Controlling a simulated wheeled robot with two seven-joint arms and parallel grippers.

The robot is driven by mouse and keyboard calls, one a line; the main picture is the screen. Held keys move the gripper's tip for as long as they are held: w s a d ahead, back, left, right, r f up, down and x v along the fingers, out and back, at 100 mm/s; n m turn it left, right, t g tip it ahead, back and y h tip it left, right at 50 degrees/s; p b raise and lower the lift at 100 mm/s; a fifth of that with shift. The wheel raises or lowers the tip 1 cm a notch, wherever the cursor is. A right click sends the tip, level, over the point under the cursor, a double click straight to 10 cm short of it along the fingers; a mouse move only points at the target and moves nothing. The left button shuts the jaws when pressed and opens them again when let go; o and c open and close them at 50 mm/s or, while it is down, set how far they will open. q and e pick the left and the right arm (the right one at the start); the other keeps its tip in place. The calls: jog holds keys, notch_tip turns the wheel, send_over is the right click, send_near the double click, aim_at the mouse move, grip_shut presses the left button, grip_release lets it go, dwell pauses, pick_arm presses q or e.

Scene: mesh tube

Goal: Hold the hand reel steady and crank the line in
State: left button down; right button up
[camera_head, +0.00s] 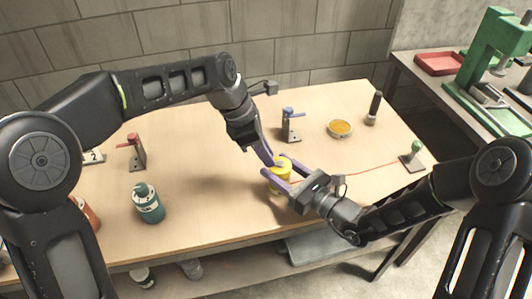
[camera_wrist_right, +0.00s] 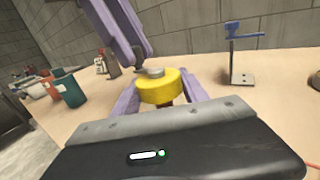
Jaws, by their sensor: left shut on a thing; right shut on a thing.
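The yellow hand reel (camera_head: 279,174) is held above the table near its front middle. In the right wrist view the reel (camera_wrist_right: 160,90) has a grey cap on top and a dark part below. My right gripper (camera_head: 284,182) is shut on the reel from the right, its purple fingers on either side under the yellow drum. My left gripper (camera_head: 272,160) comes from above and is shut at the reel's crank on top; its fingers hide the crank knob. A thin red line (camera_head: 365,171) runs right from the reel toward a green-topped bracket (camera_head: 412,156).
A blue-topped bracket (camera_head: 290,125), a yellow-orange dish (camera_head: 339,128) and a dark upright tool (camera_head: 374,108) stand behind. A red-topped bracket (camera_head: 137,152) and a teal container (camera_head: 148,203) are at left. The wooden table between is clear.

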pick_arm(q)
jog(key=shift+w+d+m+g, duration=0.1)
jog(key=shift+w+m+g, duration=0.3)
jog(key=shift+m, duration=0.7)
jog(key=shift+w+m+g, duration=0.25)
jog(key=shift+m+g, duration=0.15)
jog(key=shift+m, duration=0.7)
jog(key=shift+w+d+m+g, duration=0.1)
jog(key=shift+w+m+g, duration=0.3)
jog(key=shift+m, duration=0.7)
jog(key=c, duration=1.3)
grip_release()
jog(key=shift+c, duration=0.2)
jog(key=shift+s, duration=0.1)
